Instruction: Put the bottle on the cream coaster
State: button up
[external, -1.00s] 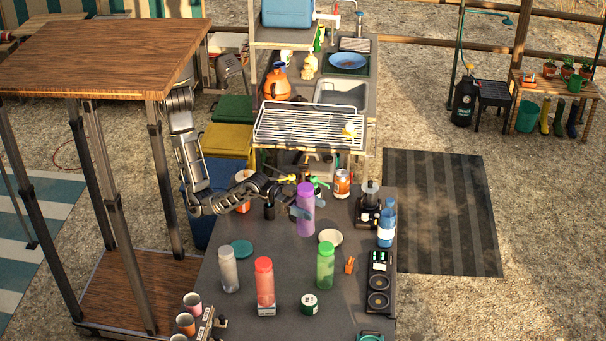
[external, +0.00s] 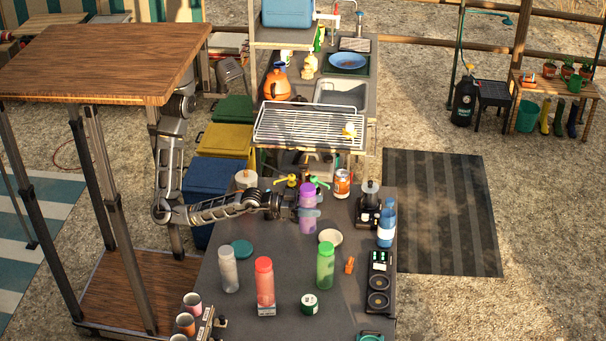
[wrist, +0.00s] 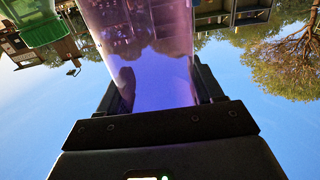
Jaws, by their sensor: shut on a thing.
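A purple bottle (external: 306,197) stands upright at the middle of the counter. My gripper (external: 308,213) reaches it from the left and is shut around its body. In the wrist view the purple, see-through bottle (wrist: 155,70) fills the space between my fingers (wrist: 160,92). I cannot tell whether its base touches the counter. A cream coaster (external: 330,237) lies flat just right of and in front of the bottle, with nothing on it.
A green bottle (external: 325,266) stands just in front of the coaster. A red bottle (external: 264,284), a clear bottle (external: 229,270) and a teal coaster (external: 242,249) are front left. A blue bottle (external: 387,224) and a coffee maker (external: 370,205) stand to the right.

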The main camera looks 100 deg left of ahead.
jog(key=w+a+f+p, duration=0.4)
jog(key=w+a+f, duration=0.3)
jog(key=f, duration=0.4)
jog(key=shift+w+a, duration=0.35)
jog(key=shift+a, duration=0.4)
jog(key=shift+f, duration=0.15)
jog(key=o, duration=1.1)
jog(key=shift+c, duration=0.2)
